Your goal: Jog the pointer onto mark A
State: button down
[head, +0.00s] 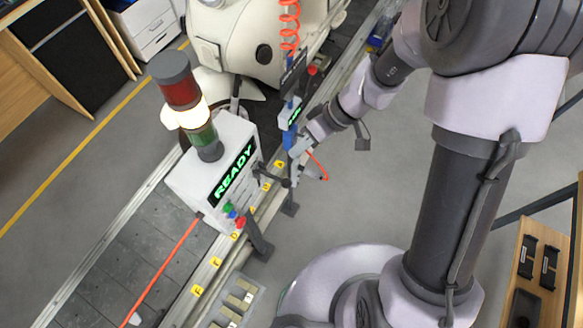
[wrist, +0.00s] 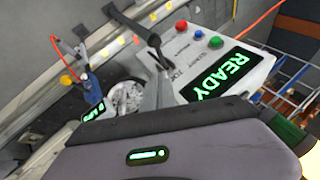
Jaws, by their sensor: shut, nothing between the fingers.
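The control box (head: 215,170) shows a green READY display; it also shows in the wrist view (wrist: 200,55). It carries green, blue and red buttons (wrist: 216,42). My gripper (head: 293,178) is shut and empty, close to the box's right side. Contact with a dark bar there cannot be told.
A blue fixture (head: 289,115) with a small green display stands just behind my gripper. A coiled orange hose (head: 289,30) hangs above it. A rounded cream machine (head: 245,40) is behind.

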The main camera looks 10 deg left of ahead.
aim_at(273, 177)
notch_tip(273, 177, down, 7)
jog(key=s+a, duration=0.1)
jog(key=s, duration=0.1)
jog(key=shift+s+a+r, duration=0.2)
jog(key=shift+s+a, duration=0.05)
jog(key=shift+s, duration=0.05)
